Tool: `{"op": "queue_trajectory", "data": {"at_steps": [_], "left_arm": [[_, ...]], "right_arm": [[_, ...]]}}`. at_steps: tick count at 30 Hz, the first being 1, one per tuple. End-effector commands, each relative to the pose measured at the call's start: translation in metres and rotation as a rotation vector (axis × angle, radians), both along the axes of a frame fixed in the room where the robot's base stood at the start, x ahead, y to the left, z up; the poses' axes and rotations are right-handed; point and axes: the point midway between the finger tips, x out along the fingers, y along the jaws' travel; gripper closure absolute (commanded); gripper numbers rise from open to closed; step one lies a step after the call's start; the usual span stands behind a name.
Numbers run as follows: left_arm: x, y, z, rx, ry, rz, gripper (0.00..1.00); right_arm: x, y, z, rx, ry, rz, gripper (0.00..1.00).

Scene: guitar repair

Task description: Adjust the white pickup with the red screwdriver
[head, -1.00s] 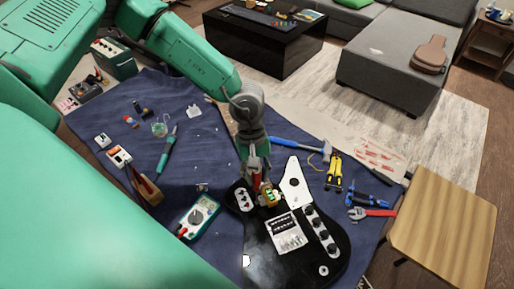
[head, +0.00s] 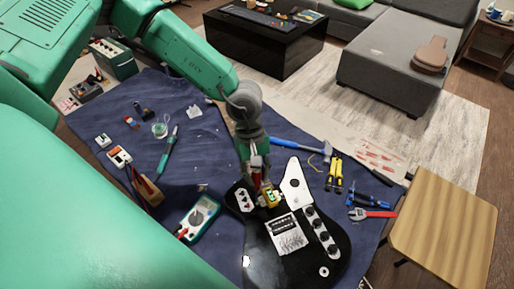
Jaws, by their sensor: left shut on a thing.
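A black guitar body (head: 296,262) lies on the blue cloth of the work table. A white pickup plate (head: 244,200) sits at its upper left, with small dark and red marks. My left gripper (head: 258,183) points down over the top of the guitar, beside this plate. It is shut on a red thing (head: 255,164), probably the red screwdriver, mostly hidden between the fingers. A yellow-green piece (head: 270,197) shows just below the fingertips; I cannot tell if it touches them. My right gripper is not in view.
A multimeter (head: 200,217) lies left of the guitar. A blue hammer (head: 298,146), yellow-black pliers (head: 335,174) and a red wrench (head: 371,214) lie to the right. A wooden stool (head: 444,228) stands at the table's right. Bare cloth (head: 205,150) lies left of my gripper.

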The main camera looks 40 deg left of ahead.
Motion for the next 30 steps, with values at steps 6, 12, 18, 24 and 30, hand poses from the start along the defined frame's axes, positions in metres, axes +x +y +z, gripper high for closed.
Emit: {"op": "queue_trajectory", "data": {"at_steps": [6, 12, 18, 24, 30], "left_arm": [[0.0007, -0.0007, -0.0003, 0.000, -0.001, -0.263, 1.00], [0.0005, -0.0006, 0.0000, 0.001, 0.000, -0.578, 1.00], [-0.0001, 0.0000, 0.0002, -0.002, -0.001, -0.738, 1.00], [0.0003, -0.0002, 0.0000, -0.001, 0.000, -1.000, 1.00], [0.0006, 0.0005, 0.0003, -0.001, 0.001, -1.368, 1.00]], "right_arm": [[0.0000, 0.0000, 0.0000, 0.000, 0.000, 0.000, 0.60], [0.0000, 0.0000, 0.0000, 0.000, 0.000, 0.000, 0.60], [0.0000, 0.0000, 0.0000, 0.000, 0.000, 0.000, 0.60], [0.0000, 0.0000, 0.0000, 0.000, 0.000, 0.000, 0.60], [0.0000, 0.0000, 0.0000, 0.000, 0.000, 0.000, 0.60]]}}
